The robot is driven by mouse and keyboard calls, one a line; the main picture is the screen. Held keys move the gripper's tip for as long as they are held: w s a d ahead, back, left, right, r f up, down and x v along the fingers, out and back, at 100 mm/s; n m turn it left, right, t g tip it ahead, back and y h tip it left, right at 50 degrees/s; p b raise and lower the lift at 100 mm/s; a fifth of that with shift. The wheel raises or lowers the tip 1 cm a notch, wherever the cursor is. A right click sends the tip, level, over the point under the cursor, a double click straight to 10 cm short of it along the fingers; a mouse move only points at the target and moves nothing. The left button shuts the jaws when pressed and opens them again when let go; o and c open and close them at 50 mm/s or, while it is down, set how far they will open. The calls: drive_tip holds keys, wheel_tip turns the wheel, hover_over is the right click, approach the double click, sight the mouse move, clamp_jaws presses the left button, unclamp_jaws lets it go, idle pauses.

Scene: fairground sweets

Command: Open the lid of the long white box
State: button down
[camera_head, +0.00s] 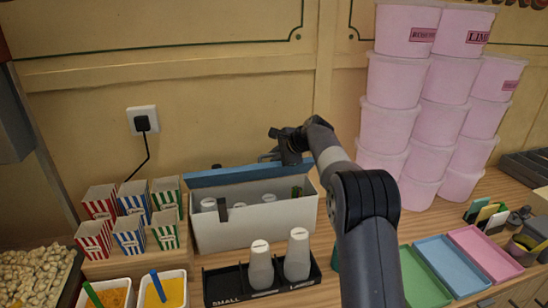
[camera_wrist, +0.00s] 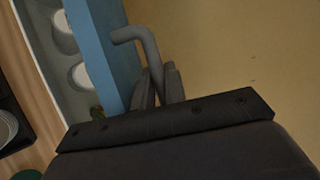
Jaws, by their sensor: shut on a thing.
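The long white box (camera_head: 262,228) stands on the wooden counter against the wall. Its blue lid (camera_head: 225,178) is raised at the back, and white-capped bottles show inside the box. My gripper (camera_head: 280,152) is at the top edge of the lid. In the wrist view, my gripper (camera_wrist: 160,88) is shut on a bent grey handle (camera_wrist: 135,35) that joins the blue lid (camera_wrist: 112,40). The open box interior lies to the left of the lid there. The lid's hinge is not clearly visible.
A black rack (camera_head: 226,287) with two bottles stands in front of the box. Striped popcorn cartons (camera_head: 130,232) are at left, and stacked pink tubs (camera_head: 388,128) at right. Green, blue and pink trays (camera_head: 450,262) lie at front right. A plug and cord (camera_head: 143,122) hang on the wall.

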drive_tip(key=shift+w+a+r, duration=0.1)
drive_tip(key=shift+w+r, duration=0.05)
drive_tip(key=shift+w, duration=0.15)
drive_tip(key=shift+g, duration=0.3)
drive_tip(key=c, duration=1.7)
unclamp_jaws()
drive_tip(key=shift+c, duration=0.2)
drive_tip(key=b+v, duration=0.2)
drive_tip(key=v, duration=0.8)
drive_tip(key=shift+s+r, duration=0.2)
drive_tip(key=shift+r, duration=0.15)
drive_tip(key=shift+f, duration=0.1)
